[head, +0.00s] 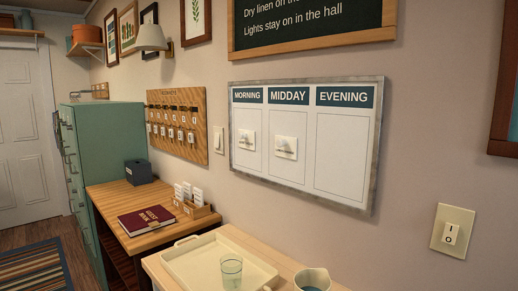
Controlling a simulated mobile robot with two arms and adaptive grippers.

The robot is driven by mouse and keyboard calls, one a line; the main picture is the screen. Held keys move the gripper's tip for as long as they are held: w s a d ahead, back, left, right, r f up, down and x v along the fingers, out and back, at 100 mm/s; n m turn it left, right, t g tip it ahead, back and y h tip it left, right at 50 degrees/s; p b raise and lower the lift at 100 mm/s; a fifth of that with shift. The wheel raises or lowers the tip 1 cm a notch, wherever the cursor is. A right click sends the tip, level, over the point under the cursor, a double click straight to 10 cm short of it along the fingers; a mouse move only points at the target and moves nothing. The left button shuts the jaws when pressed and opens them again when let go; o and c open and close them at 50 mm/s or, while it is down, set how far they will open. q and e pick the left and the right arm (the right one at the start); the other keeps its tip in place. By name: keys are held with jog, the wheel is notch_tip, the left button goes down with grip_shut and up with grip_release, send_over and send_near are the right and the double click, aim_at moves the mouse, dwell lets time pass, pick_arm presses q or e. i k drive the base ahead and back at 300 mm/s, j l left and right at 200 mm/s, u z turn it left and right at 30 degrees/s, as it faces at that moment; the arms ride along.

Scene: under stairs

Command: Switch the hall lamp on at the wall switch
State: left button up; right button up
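A cream wall switch (452,232) with a rocker marked I above O is on the wall at the right; I cannot tell which end of the rocker is pressed in. A second, smaller cream wall plate (219,139) sits between the wooden key board and the whiteboard; its details are too small to read. A wall lamp (151,38) with a pale shade hangs at the upper left and shows no clear glow. Neither of my grippers is in view.
A tray (178,270) with a glass (231,271) and a blue-rimmed cup (312,280) stand on the light table below. A guest book (146,219) lies on the wooden desk. The whiteboard (345,150) and chalkboard (310,45) hang left of the large switch. The wall around that switch is clear.

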aim_at(217, 136)
jog(key=i+j+z, duration=0.15)
jog(key=j, duration=0.25)
jog(key=i+j+z, duration=0.1)
jog(key=j, duration=0.35)
jog(key=i+j+z, duration=0.15)
jog(key=j, duration=0.3)
jog(key=i+j+z, duration=0.1)
jog(key=i+j, duration=0.15)
jog(key=j, duration=0.2)
jog(key=i+j+z, duration=0.15)
jog(key=j, duration=0.3)
jog(key=j+z, duration=0.1)
jog(key=j, duration=0.35)
